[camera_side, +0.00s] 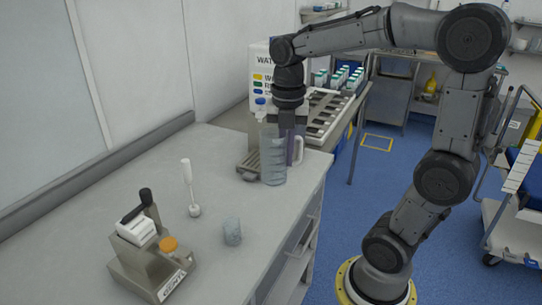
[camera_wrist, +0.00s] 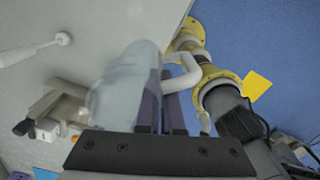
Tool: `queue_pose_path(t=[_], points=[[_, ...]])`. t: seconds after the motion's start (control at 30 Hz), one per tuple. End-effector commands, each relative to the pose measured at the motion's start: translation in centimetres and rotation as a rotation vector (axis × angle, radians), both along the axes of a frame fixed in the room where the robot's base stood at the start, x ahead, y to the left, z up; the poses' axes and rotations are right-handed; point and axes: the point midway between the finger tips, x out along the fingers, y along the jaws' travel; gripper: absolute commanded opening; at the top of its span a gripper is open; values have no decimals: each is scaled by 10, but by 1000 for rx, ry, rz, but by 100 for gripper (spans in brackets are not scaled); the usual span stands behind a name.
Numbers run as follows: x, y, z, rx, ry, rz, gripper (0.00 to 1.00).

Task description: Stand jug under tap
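The clear bluish jug (camera_side: 272,156) is upright beside the water dispenser (camera_side: 262,76), in front and to the right of its drip tray (camera_side: 247,166). I cannot tell whether its base touches the counter. My gripper (camera_side: 288,145) points down at the jug's handle side. In the wrist view the jug (camera_wrist: 122,88) is left of my gripper (camera_wrist: 162,103), and its pale handle (camera_wrist: 190,72) loops out to the right. The two purple fingers are close together at the jug's wall and handle and appear shut on it.
The counter's right edge is near the jug.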

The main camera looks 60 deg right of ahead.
Motion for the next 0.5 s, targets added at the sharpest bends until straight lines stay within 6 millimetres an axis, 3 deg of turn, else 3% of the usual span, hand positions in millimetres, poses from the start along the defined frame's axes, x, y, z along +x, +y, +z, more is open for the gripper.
queue_pose_path(t=[0.2, 0.37, 0.5], points=[[-1, 6, -10, 1, 5, 20, 0], [26, 6, -26, 1, 6, 8, 0], [57, 5, -43, 1, 6, -123, 0]])
